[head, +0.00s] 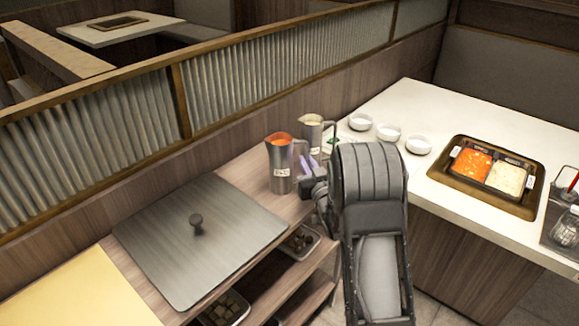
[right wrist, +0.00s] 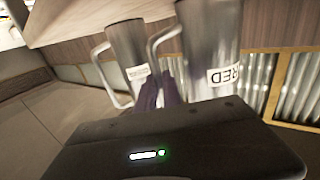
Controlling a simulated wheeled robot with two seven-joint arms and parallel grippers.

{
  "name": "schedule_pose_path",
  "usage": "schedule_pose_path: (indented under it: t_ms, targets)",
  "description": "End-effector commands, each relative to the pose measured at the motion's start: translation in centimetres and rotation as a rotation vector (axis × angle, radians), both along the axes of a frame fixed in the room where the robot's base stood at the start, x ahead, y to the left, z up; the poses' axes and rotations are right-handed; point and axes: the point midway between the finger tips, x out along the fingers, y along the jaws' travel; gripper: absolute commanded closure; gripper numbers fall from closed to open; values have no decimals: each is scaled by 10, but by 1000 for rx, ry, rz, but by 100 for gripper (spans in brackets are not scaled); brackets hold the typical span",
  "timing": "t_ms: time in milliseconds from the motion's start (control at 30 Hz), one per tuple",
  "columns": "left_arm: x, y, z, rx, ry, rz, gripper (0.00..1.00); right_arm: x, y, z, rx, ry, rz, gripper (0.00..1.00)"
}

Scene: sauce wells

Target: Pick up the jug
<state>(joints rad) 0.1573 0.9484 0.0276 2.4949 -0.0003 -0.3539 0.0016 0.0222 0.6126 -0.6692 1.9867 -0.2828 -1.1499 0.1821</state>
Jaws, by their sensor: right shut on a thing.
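A steel jug with orange-red contents (head: 279,165) stands upright on the wooden counter. In the right wrist view this jug (right wrist: 208,50) bears a label reading "RED". My right gripper (head: 307,166) is at its handle side, and its purple fingers (right wrist: 160,92) are shut on the handle. A second steel jug with pale contents (head: 312,134) stands just behind; it also shows in the right wrist view (right wrist: 127,60), to the left of the first, with its own handle. My right arm hides part of the counter's end. My left gripper is not in view.
A flat steel lid with a knob (head: 170,240) lies left of the jugs. A yellow board (head: 75,292) is at the lower left. On the white table (head: 455,190) are white bowls (head: 388,131) and a framed pan (head: 470,195) with orange and white wells. A ribbed partition (head: 250,75) runs behind.

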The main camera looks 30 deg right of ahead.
Motion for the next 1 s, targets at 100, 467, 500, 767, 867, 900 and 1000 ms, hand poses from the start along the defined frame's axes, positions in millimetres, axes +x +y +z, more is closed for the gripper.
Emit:
schedule_pose_path:
  t_ms: [100, 467, 500, 767, 867, 900, 1000]
  targets:
    - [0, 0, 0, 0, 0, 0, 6, 0, 0, 2, -1, -5, 0, 100]
    - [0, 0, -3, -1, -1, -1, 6, 0, -1, 28, 1, -9, -1, 100]
    - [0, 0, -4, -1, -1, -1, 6, 0, 0, 36, 1, -12, -1, 100]
    - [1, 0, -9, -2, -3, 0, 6, 0, 0, 84, 0, -10, -1, 100]
    - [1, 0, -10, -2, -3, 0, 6, 0, 0, 95, 1, -9, -1, 100]
    - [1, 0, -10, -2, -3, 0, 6, 0, 0, 98, 1, -7, -1, 100]
    - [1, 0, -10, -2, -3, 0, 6, 0, 0, 102, 0, -5, 0, 100]
